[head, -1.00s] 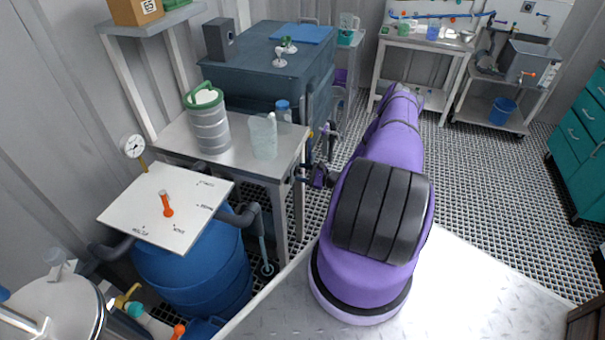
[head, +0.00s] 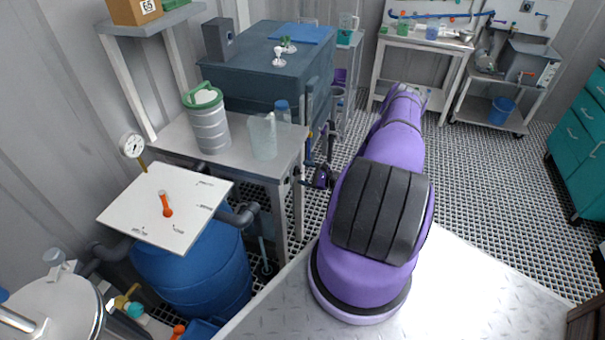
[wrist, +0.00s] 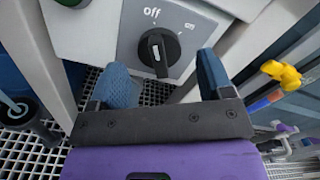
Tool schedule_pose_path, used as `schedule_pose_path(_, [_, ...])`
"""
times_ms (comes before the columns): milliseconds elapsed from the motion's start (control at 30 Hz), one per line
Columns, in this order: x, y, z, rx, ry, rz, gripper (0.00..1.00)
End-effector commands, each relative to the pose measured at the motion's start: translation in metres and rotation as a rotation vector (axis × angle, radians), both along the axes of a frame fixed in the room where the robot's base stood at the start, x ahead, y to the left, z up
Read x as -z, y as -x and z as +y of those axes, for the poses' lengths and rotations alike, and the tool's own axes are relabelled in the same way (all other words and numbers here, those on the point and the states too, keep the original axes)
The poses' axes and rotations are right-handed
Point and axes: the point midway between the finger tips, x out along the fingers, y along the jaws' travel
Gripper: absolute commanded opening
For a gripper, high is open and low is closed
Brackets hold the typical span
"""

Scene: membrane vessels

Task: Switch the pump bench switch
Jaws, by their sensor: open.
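The pump bench switch is a black rotary knob (wrist: 159,53) on a grey plate (wrist: 190,30) marked "Off" at its upper left, with another mark at its right. A white line on the knob points down and slightly right in the wrist view. My gripper (wrist: 166,85) is open, its two blue-padded fingers on either side of the knob and a little below it in the picture. I cannot tell whether either finger touches the knob. In the head view my gripper (head: 322,177) is small and partly hidden beside the steel bench; the switch is hidden there.
The steel bench (head: 262,160) holds a grey canister (head: 210,125) and a clear jug (head: 263,138). In the wrist view a yellow valve handle (wrist: 281,75) is at the right. A blue drum (head: 195,275) stands before the bench. Grated floor (head: 480,180) is open at the right.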

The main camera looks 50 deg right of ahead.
Motion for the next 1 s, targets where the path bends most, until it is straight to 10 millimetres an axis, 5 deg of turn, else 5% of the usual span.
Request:
schedule_pose_path(500, [0.0, 0.079, -0.033, 0.003, -0.001, 0.001, 0.73])
schedule_pose_path(1000, [0.0, 0.087, -0.036, 0.001, 0.0, 0.001, 0.73])
